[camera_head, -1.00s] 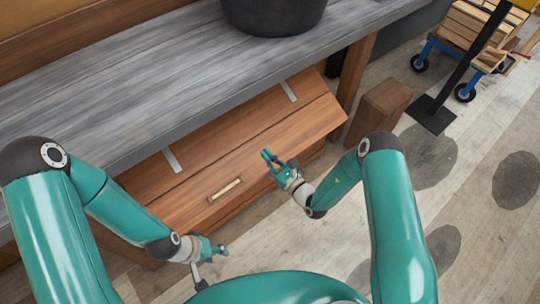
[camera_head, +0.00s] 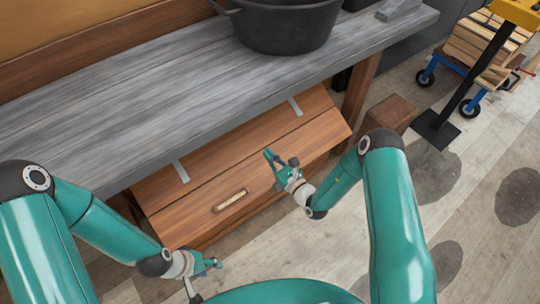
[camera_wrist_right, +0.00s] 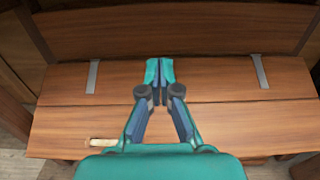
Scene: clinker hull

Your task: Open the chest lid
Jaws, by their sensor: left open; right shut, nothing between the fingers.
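The brown wooden chest sits under the grey workbench. Its plank lid (camera_head: 272,139) has two grey metal straps and also fills much of the right wrist view (camera_wrist_right: 215,86). A pale handle (camera_head: 230,200) lies near the front edge; it shows at lower left in the wrist view (camera_wrist_right: 101,142). The lid looks down; I cannot tell whether it is slightly raised. My right gripper (camera_head: 270,156) is shut and empty, over the lid's front part, right of the handle; contact is unclear. My left gripper (camera_head: 216,263) is open, in front of the chest's left end, apart from it.
The grey workbench (camera_head: 130,110) overhangs the chest's back. A black pot (camera_head: 285,25) stands on it. A wooden block (camera_head: 390,112) stands right of the chest, near a bench leg. A black-footed post (camera_head: 436,128) and a blue cart are farther right.

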